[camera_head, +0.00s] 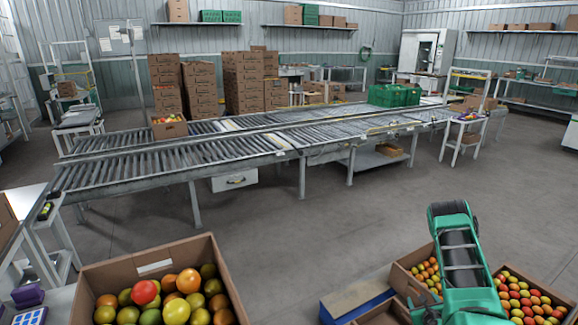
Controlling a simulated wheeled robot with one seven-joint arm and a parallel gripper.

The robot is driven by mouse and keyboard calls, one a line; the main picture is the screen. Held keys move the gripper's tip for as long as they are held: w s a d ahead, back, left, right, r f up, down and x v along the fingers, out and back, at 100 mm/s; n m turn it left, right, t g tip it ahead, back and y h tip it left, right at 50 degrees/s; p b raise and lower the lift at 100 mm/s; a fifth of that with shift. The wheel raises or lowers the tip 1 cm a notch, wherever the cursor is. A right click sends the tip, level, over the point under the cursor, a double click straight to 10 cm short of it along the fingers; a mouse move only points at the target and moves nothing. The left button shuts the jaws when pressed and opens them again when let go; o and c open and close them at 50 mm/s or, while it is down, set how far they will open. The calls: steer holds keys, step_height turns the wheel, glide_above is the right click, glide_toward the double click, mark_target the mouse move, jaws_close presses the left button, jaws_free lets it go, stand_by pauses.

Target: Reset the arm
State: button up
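My arm shows at the lower right as a thick green and black section above the cardboard boxes. It rises from the bottom edge of the picture and bends at its rounded top. I cannot make out my gripper or its fingers, so I cannot see whether it is open or holds anything.
An open box of mixed tomatoes (157,267) stands at the lower left. Boxes of small tomatoes (501,270) sit around my arm, beside a blue-edged block (357,302). A roller conveyor (165,161) crosses behind, with green crates (394,96) on it. The floor (330,215) between is clear.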

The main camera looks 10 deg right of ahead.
steer(key=w+a+r+n+g+y, duration=0.1)
steer(key=w+a+r+n+y, duration=0.15)
steer(key=r+n, duration=0.35)
steer(key=w+a+r+n+y, duration=0.1)
steer(key=a+r+n, duration=0.25)
steer(key=r, duration=0.45)
steer(key=w+a+r+n+g+y, duration=0.1)
steer(key=w+a+r+n+y, duration=0.15)
steer(key=r+n, duration=0.35)
steer(key=s+a+r+n+g, duration=0.3)
steer(key=s+a+r+n, duration=0.2)
steer(key=s+r, duration=0.45)
steer(key=s+a+r+n+g, duration=0.2)
steer(key=s+a+r+n, duration=0.25)
steer(key=s+r, duration=0.5)
steer(key=s+a+r+n+g, duration=0.1)
steer(key=s+a+r, duration=0.1)
steer(key=s, duration=0.4)
steer(key=s+a+r+n+g, duration=0.1)
steer(key=s+a+r+n, duration=0.1)
steer(key=s, duration=0.5)
steer(key=s+a+r+n+g, duration=0.2)
steer(key=s+a+r, duration=0.1)
steer(key=s, duration=0.4)
steer(key=shift+s+a+r, duration=0.2)
steer(key=shift+a+r, duration=0.2)
steer(key=shift+r, duration=0.2)
steer(key=shift+w+f, duration=0.25)
steer(key=shift+w, duration=0.4)
